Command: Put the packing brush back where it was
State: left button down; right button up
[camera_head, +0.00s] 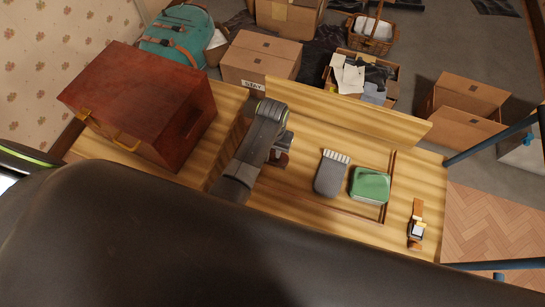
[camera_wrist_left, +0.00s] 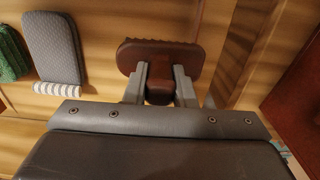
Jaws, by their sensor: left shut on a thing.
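A dark brown, rounded thing with a raised grip, which looks like the packing brush (camera_wrist_left: 188,54), is between my left gripper's fingers (camera_wrist_left: 160,84) in the left wrist view. The fingers are shut on its grip. In the head view my left gripper (camera_head: 281,146) is over the wooden top (camera_head: 424,187), with a bit of the brush (camera_head: 282,160) showing below it. I cannot tell if the brush touches the surface. A thin brown frame (camera_head: 391,178) lies on the top around a grey pad with a white striped end (camera_head: 331,173) and a green tin (camera_head: 370,186).
A red-brown wooden box (camera_head: 140,100) stands left of my left arm. A raised wooden board (camera_head: 345,112) runs along the back edge. A watch (camera_head: 416,228) lies at the right end. Cardboard boxes (camera_head: 262,58) and a basket (camera_head: 371,35) stand on the floor beyond.

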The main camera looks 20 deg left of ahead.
aim_at(272, 157)
pick_arm(q)
jog(key=shift+f, duration=2.2)
pick_arm(e)
jog(key=shift+w+d+f, duration=0.2)
jog(key=shift+w, duration=0.3)
pick_arm(q)
jog(key=shift+b, duration=0.3)
pick_arm(e)
jog(key=shift+s, duration=0.1)
pick_arm(q)
jog(key=shift+f, duration=0.2)
jog(key=c, duration=1.2)
grip_release()
pick_arm(e)
jog(key=shift+f, duration=0.1)
